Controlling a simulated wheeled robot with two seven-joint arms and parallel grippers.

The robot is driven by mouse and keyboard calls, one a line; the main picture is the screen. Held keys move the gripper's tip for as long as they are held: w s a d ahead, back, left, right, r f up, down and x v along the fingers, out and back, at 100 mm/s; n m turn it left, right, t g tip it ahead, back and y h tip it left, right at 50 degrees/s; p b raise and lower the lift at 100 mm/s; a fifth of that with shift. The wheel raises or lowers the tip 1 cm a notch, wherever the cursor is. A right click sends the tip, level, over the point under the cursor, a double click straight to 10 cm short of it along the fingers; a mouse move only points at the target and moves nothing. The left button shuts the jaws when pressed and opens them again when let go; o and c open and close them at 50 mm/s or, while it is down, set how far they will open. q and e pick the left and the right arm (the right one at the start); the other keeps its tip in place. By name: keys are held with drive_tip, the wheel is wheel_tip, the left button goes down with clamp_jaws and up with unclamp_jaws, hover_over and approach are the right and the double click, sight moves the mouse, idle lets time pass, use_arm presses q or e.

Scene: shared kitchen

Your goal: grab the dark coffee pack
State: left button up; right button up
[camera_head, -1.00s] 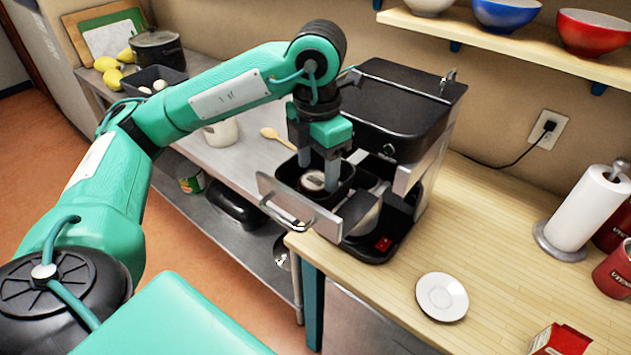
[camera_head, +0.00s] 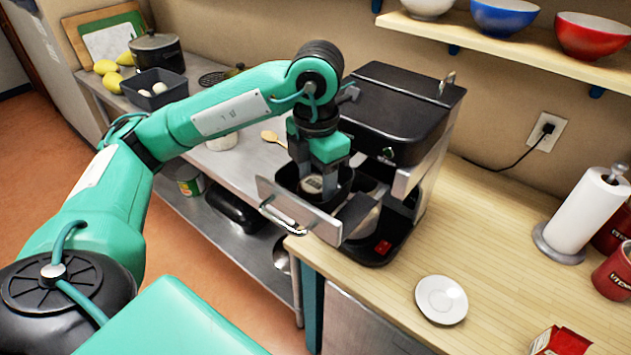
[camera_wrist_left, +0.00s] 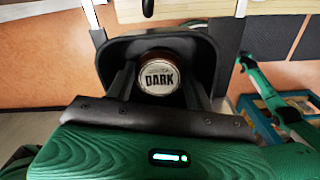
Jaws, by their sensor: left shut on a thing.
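The dark coffee pack (camera_head: 312,185) is a small round pod with a pale lid. In the left wrist view the pack (camera_wrist_left: 158,78) shows the word DARK on its lid. It is inside the black bin of the open drawer (camera_head: 326,229) on the coffee machine (camera_head: 402,112). My left gripper (camera_head: 321,180) points down into the bin, shut on the pack with one finger on each side. The pack's lower part is hidden. My right gripper is in neither view.
The drawer's metal front and the bin's walls surround my left fingers closely. A white saucer (camera_head: 441,299) lies on the wooden counter (camera_head: 490,225). A paper towel roll (camera_head: 583,210) stands at the right. A wooden spoon (camera_head: 270,137) lies on the steel table behind.

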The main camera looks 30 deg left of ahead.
sight(316, 183)
use_arm(q)
wheel_tip(316, 183, up, 20)
drive_tip(key=shift+p, duration=0.3)
idle(0.8)
